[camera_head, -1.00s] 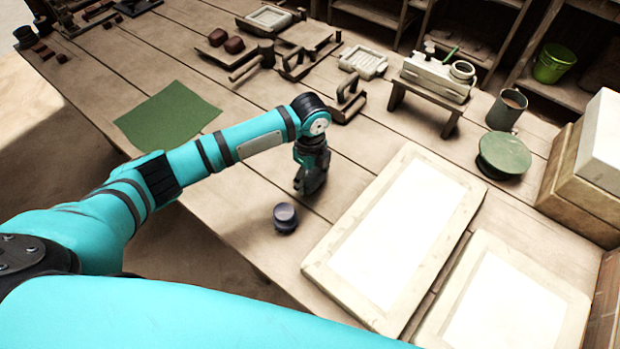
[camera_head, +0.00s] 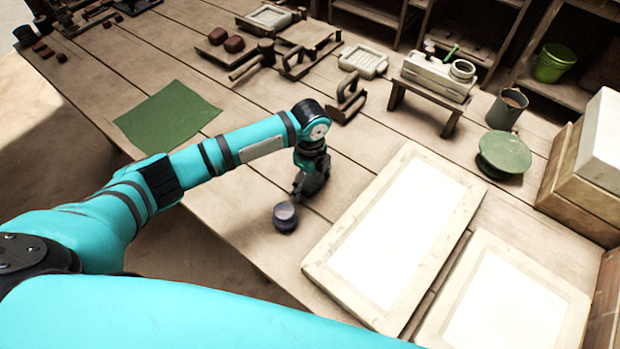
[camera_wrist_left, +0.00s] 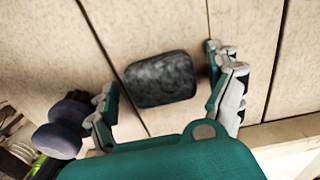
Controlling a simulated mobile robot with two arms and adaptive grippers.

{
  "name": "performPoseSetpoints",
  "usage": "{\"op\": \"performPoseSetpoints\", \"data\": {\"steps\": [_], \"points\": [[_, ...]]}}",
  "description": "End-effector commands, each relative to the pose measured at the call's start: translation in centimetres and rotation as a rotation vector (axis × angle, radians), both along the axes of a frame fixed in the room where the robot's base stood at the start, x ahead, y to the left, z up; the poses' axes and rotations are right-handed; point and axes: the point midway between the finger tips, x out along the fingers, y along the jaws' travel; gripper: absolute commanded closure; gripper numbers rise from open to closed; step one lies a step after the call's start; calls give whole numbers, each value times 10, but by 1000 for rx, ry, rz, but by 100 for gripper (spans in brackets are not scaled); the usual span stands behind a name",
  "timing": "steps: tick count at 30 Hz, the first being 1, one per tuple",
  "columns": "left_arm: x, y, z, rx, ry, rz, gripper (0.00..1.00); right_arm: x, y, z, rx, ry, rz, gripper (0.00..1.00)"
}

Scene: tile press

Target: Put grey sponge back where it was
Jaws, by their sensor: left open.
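The grey sponge (camera_wrist_left: 161,79) is a dark, rounded block lying on the plank table, seen in the left wrist view. My left gripper (camera_wrist_left: 172,95) is open, with one finger on each side of the sponge and a gap to each. In the head view my left gripper (camera_head: 308,190) points down at the table, left of the large framed board. I cannot make out the sponge there; the gripper seems to hide it. My right gripper is not in view.
A dark blue knob-like object (camera_head: 285,216) stands close beside my left gripper. A large framed board (camera_head: 455,183) lies to its right, a second one (camera_head: 572,300) beyond. A green sheet (camera_head: 168,114) and hand tools lie farther back. Bare planks lie between.

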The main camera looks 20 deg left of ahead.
Motion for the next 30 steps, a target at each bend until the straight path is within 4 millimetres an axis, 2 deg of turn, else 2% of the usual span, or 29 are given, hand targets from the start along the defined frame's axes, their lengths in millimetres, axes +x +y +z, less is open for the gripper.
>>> {"op": "performPoseSetpoints", "data": {"steps": [5,12,18,24,30], "points": [[2,0,23,-2,-5,0,10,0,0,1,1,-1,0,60],[2,0,75,-2,-6,-1,10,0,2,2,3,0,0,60],[1,0,109,-1,-3,0,10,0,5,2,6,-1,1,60],[1,0,122,0,0,0,10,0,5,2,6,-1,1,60],[1,0,123,0,0,0,10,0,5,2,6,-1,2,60]]}}
